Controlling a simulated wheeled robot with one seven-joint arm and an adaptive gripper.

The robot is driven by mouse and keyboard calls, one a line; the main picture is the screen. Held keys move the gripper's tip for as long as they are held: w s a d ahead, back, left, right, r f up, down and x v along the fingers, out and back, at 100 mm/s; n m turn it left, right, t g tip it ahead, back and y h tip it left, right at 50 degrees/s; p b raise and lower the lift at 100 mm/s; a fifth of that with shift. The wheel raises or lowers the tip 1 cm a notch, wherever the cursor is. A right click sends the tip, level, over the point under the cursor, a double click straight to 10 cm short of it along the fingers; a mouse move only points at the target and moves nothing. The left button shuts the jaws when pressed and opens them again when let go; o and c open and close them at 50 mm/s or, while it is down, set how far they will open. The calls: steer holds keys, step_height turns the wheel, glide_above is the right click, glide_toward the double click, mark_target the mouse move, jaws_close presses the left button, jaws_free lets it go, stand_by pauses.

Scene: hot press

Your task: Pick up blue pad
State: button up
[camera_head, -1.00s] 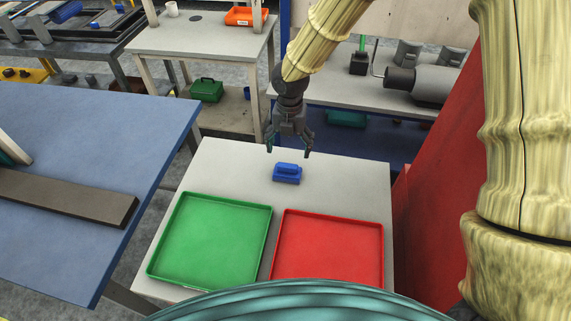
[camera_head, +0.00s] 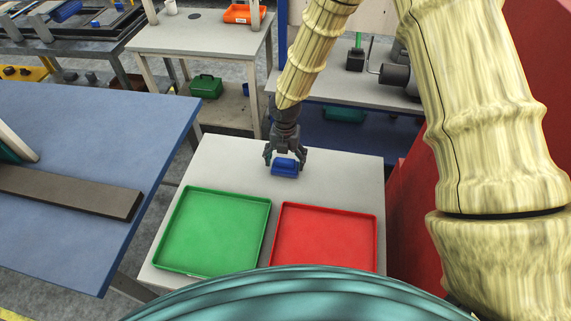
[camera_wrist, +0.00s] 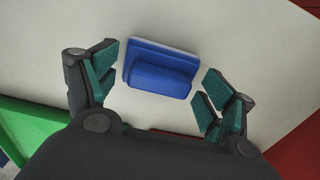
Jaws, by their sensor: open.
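The blue pad (camera_head: 285,168) is a small blue block with a raised top part, lying on the white table (camera_head: 338,170) behind the trays. In the wrist view the blue pad (camera_wrist: 160,68) lies between and slightly beyond the fingers. My gripper (camera_head: 286,160) is open and empty, with its fingers pointing down at the pad. In the wrist view my gripper (camera_wrist: 155,95) has its green-padded fingers spread on either side, and gaps show between fingers and pad. The exact height above the table is hard to tell.
A green tray (camera_head: 186,191) and a red tray (camera_head: 375,240) sit on the near part of the table. A blue table (camera_head: 90,150) stands at the left, and a red panel (camera_head: 420,200) rises at the right. The table around the pad is clear.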

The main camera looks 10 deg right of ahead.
steer(key=shift+s, duration=0.2)
steer(key=shift+c, duration=0.5)
steer(key=shift+w+f, duration=0.1)
steer(key=c, duration=1)
steer(key=shift+r, duration=0.2)
